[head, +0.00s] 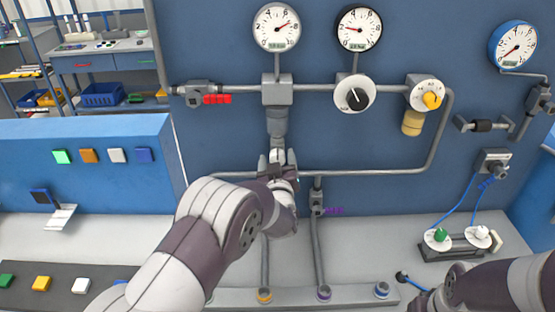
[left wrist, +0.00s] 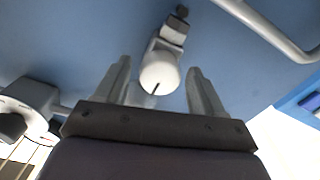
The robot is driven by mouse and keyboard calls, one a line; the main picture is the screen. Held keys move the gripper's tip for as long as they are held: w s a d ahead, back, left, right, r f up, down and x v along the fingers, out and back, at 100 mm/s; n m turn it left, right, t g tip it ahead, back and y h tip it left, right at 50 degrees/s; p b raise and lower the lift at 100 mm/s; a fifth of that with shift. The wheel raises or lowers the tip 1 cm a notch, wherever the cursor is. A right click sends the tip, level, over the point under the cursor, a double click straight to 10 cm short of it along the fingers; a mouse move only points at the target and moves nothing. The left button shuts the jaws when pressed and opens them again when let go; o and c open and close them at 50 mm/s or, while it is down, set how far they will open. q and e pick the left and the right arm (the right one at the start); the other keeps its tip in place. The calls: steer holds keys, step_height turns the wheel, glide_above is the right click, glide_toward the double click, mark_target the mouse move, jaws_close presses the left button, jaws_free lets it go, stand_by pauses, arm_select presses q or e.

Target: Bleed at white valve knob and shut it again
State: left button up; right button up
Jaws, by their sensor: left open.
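The white valve knob (left wrist: 158,74) with a short black mark sits between the spread fingers of my left gripper (left wrist: 160,88) in the left wrist view. A gap shows on each side of the knob. In the head view my left gripper (head: 277,162) is at the panel, just below the grey fitting (head: 277,122) under the left gauge. My arm hides part of this area there. Only links of my right arm show at the lower right; its gripper is out of the picture.
Pipes run above and below on the blue panel (head: 230,130). Gauges (head: 277,28), a white-and-black dial (head: 354,95) and a yellow knob (head: 432,100) are nearby. A box with green and white knobs (head: 460,242) stands right. A button bench (head: 80,165) is left.

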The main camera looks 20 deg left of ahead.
arm_select(q)
steer(key=c, duration=1.1)
steer(key=shift+o, duration=0.2)
steer(key=shift+m, duration=0.3)
steer(key=m, duration=0.3)
steer(key=shift+r+m, duration=0.1)
steer(key=shift+m, duration=0.2)
steer(key=m, duration=0.3)
steer(key=shift+d+r+m, duration=0.1)
steer(key=shift+m, duration=0.3)
steer(key=m, duration=0.5)
steer(key=shift+p, duration=0.4)
steer(key=shift+m+p, duration=0.45)
steer(key=shift+m, duration=1.95)
